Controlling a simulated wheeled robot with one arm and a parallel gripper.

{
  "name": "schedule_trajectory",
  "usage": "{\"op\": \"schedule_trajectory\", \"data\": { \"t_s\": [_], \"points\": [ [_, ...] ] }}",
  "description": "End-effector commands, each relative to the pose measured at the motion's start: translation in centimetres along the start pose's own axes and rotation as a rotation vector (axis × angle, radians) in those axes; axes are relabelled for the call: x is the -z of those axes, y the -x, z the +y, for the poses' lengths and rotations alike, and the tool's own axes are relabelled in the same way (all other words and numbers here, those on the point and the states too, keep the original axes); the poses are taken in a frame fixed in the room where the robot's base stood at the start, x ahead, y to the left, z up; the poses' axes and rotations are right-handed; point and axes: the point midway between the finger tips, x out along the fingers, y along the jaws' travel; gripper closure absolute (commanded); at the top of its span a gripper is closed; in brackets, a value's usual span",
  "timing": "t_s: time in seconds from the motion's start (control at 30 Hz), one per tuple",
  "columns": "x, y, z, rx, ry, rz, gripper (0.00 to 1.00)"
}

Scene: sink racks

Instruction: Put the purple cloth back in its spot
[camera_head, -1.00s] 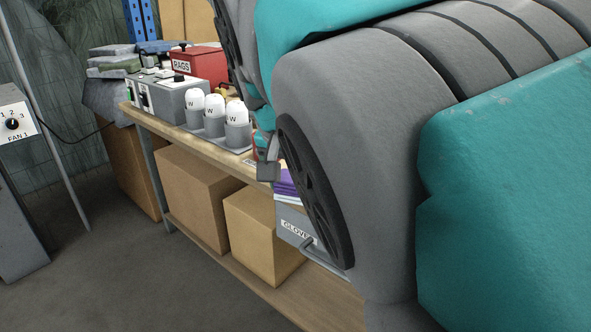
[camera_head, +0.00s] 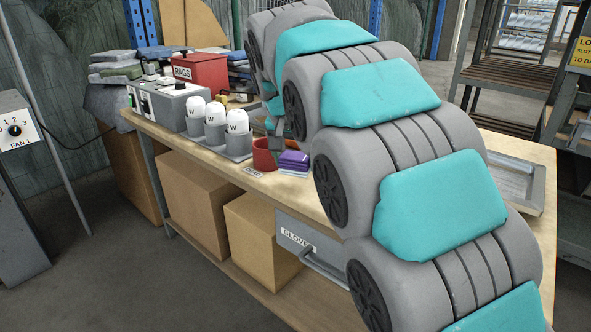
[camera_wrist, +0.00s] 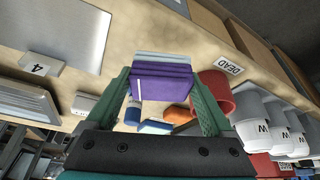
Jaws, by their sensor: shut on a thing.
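The purple cloth (camera_head: 294,158) is folded into a flat stack with pale layers along one side, near the front edge of the bench, just right of a red pot. In the wrist view the purple cloth (camera_wrist: 160,84) lies between the two green fingers of my gripper (camera_wrist: 163,82), which is shut on it. In the head view my gripper (camera_head: 275,146) is small and partly hidden behind the pot and cloth. I cannot tell whether the cloth touches the bench.
The red pot (camera_head: 264,154) stands close by, with a DEAD label (camera_wrist: 229,64) before it. White-topped W bottles (camera_head: 215,125), a red RAGS box (camera_head: 200,72) and a grey control box (camera_head: 172,105) stand left. A grey GLOVES drawer (camera_head: 300,245) is below. A metal tray (camera_head: 515,180) lies right.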

Motion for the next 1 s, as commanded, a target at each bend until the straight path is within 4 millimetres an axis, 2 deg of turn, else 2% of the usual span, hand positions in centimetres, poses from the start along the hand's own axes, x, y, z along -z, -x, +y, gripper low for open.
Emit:
{"op": "schedule_trajectory", "data": {
  "t_s": [0.2,0.57,0.97,1.0],
  "points": [
    [0.7,-0.5,-0.2,-0.002,0.0,-0.002,0.74],
    [-0.7,-3.4,-0.1,-0.003,0.0,-0.001,0.74],
    [-0.9,-4.0,-0.2,-0.001,-0.001,0.0,0.74],
    [-0.9,-3.9,-0.2,-0.001,-0.001,0.0,0.11]
  ]
}}
